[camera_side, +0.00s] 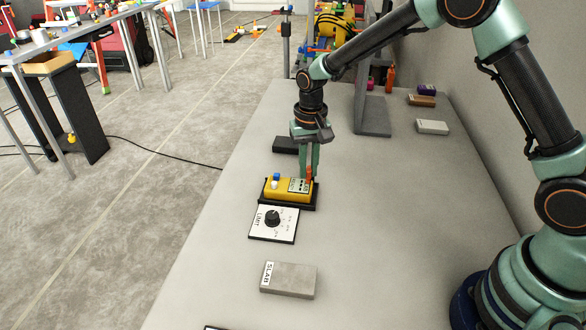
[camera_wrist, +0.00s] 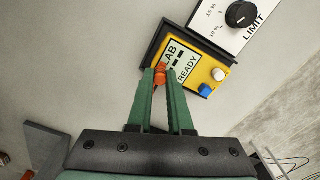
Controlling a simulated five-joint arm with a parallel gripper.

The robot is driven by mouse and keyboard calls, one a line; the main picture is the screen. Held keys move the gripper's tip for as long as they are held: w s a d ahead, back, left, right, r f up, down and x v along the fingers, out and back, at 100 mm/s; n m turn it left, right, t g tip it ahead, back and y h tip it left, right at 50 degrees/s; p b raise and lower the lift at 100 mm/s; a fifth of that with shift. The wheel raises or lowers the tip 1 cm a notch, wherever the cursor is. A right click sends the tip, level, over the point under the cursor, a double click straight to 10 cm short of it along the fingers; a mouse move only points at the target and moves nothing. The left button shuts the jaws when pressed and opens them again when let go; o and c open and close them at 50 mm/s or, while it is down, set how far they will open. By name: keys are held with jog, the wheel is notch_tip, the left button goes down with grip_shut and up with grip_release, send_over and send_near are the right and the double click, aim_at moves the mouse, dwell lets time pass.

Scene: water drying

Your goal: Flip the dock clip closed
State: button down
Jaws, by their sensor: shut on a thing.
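The yellow meter (camera_side: 287,192) lies in a black dock tray (camera_side: 290,205) on the table, with a display, a blue button and a white button on top. The wrist view shows the meter (camera_wrist: 212,78) too; its display reads "READY" and part of "SLAB". The orange dock clip (camera_side: 309,174) is at the right end of the dock and appears to stand up; it also shows in the wrist view (camera_wrist: 160,75). My gripper (camera_wrist: 161,80) points down from above and is shut on the orange clip. The fingers hide part of the clip and of the meter's edge.
A white LIMIT dial plate (camera_side: 274,224) lies in front of the dock, and a grey slab (camera_side: 288,280) lies nearer the camera. A dark block (camera_side: 285,144) is behind the dock. A grey stand (camera_side: 374,118) rises at the back right. The table right of the dock is clear.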

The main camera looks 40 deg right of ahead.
aim_at(308, 169)
jog(key=shift+w, duration=0.1)
dwell(0.3)
jog(key=c, duration=0.8)
grip_release()
notch_tip(308, 169, up, 12)
jog(key=shift+r, duration=0.1)
